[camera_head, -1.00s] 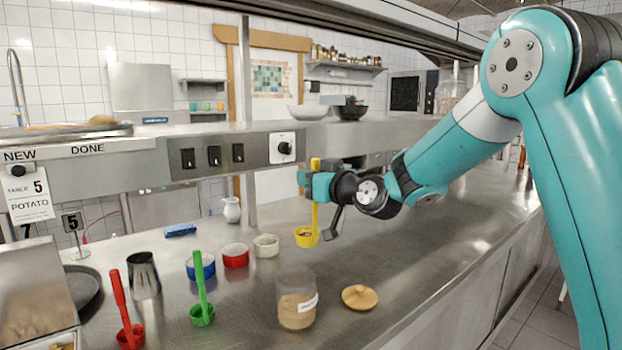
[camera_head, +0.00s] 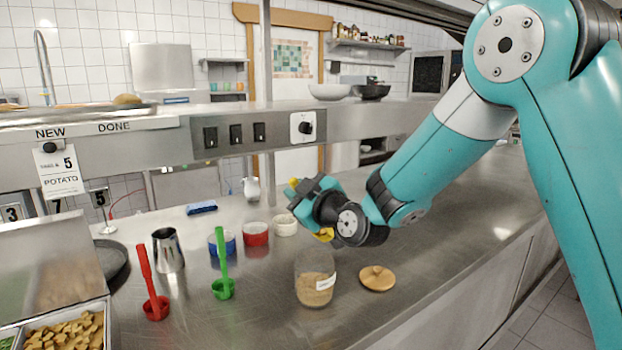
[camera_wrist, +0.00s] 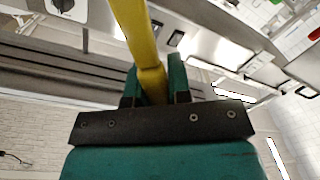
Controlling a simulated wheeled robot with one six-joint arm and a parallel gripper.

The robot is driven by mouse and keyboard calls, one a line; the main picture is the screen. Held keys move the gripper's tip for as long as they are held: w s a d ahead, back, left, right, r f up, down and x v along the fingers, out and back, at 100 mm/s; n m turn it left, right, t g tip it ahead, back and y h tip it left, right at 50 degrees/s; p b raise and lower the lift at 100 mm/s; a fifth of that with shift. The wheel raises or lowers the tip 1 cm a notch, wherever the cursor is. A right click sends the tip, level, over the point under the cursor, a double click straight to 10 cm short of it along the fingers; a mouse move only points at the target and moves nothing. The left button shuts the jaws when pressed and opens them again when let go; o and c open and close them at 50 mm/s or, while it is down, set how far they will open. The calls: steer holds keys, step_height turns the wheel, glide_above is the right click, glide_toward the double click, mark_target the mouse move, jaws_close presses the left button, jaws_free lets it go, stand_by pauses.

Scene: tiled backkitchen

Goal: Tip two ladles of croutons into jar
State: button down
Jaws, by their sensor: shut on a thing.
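The glass jar (camera_head: 314,288) stands upright and open on the counter, with a pale label and tan contents in its lower part. My gripper (camera_head: 306,190) is shut on the yellow ladle (camera_head: 325,234) and holds it above and behind the jar. The ladle is tilted and mostly hidden by the gripper, so what its bowl holds cannot be seen. In the wrist view the yellow handle (camera_wrist: 141,48) runs between the two fingers. Croutons (camera_head: 70,334) lie in a metal tray at the bottom left, cut by the picture edge.
A round wooden lid (camera_head: 377,278) lies right of the jar. A green ladle (camera_head: 222,285), a red ladle (camera_head: 154,303) and a steel cup (camera_head: 168,251) stand to the left. Blue, red (camera_head: 255,234) and white bowls stand behind. The counter at right is clear.

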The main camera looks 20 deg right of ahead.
steer(key=s+a+f+n+p, duration=0.2)
steer(key=a+f+n+p, duration=0.4)
steer(key=f+n, duration=0.25)
steer(key=w+d+r+m+b, duration=0.1)
steer(key=w+d+r+m, duration=0.1)
steer(key=d+r+m, duration=0.5)
steer(key=w+d+r+m+b, duration=0.2)
steer(key=w+d+r+m, duration=0.1)
steer(key=d+r+m, duration=0.4)
steer(key=shift+w+d+r+m, duration=0.15)
steer(key=shift+d+r+m, duration=0.05)
steer(key=shift+r+m, duration=0.55)
stand_by(0.7)
